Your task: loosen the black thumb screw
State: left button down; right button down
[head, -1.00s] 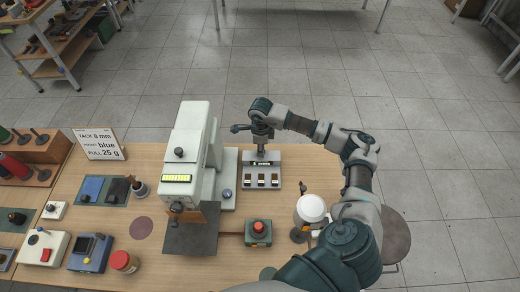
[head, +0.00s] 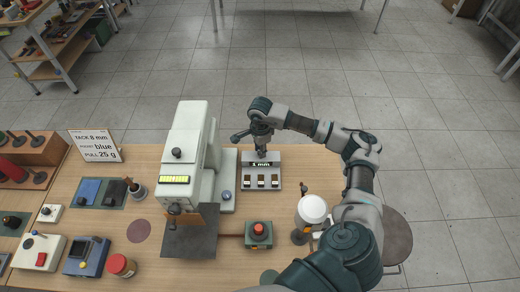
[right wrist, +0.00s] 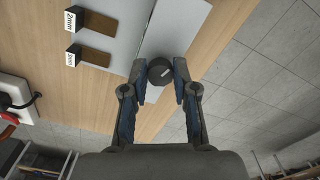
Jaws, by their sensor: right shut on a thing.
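The black thumb screw (right wrist: 160,70) is a round dark knob with a pale line on its top, seen in the right wrist view. It sits on a pale grey plate. My right gripper (right wrist: 160,82) has a fingertip on each side of the knob and is shut on it. In the head view my right gripper (head: 262,151) points down at the back of the grey block (head: 275,183), which has a "1 mm" label (head: 262,164); the screw is hidden there by the gripper. My left gripper is not in view.
A tall pale press-like machine (head: 181,150) stands just left of the block. A red button box (head: 258,234) is in front, and a white round-topped item (head: 312,209) is at right. A sign (head: 95,146) and several devices fill the left of the table.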

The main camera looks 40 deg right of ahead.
jog(key=shift+d, duration=0.1)
jog(key=c, duration=0.9)
grip_release()
jog(key=shift+w+d+f, duration=0.1)
notch_tip(320, 180, up, 12)
jog(key=shift+f, duration=0.15)
